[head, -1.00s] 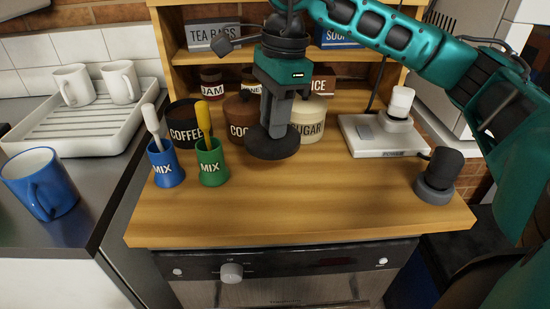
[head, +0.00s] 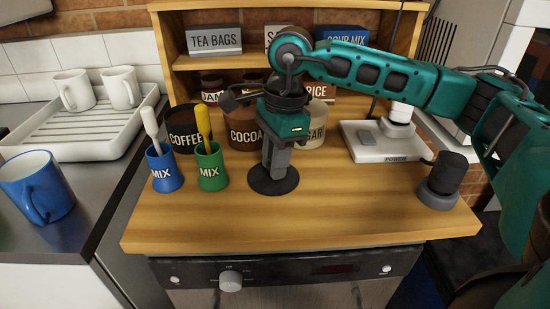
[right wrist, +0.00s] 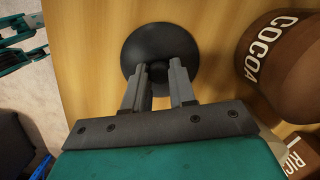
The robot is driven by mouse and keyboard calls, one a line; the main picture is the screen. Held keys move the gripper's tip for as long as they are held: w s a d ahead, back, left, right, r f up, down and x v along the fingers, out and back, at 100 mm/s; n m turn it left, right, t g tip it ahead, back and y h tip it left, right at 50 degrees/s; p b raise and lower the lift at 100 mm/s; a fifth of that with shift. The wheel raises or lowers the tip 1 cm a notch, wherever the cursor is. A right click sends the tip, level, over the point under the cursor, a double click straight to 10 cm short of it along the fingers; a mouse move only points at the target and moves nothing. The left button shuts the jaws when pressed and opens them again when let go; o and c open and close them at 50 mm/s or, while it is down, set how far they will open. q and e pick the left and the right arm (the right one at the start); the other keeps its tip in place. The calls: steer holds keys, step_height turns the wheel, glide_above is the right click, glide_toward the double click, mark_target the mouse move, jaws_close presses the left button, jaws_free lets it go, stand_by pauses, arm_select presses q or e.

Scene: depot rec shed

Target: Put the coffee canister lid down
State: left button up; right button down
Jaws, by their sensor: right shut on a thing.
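The coffee canister lid is a round black disc (head: 262,184) with a knob in its middle. It also shows in the right wrist view (right wrist: 139,42). My right gripper (head: 275,166) points down and is shut on the knob, with a finger on either side of it. The lid is level, at or just above the wooden counter; I cannot tell if it touches. The dark coffee canister (head: 184,137) stands behind and left of the lid, with its top open. My left gripper does not show in the head view.
The cocoa canister (head: 243,134) and sugar canister (head: 317,133) stand close behind the lid. A green mix cup (head: 211,174) and a blue mix cup (head: 163,173) stand left. A power base (head: 376,150) and dark grinder (head: 444,175) stand right. The counter's front (head: 330,215) is clear.

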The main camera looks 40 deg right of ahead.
steer(key=c, duration=0.9)
jaws_free()
steer(key=shift+r+p, duration=0.35)
steer(key=shift+r, duration=0.15)
steer(key=r, duration=0.3)
steer(key=d+r+p, duration=0.1)
steer(key=r, duration=0.7)
steer(key=shift+s+d+r+p, duration=0.1)
steer(key=shift+s+d+p, duration=0.1)
steer(key=shift+p, duration=0.15)
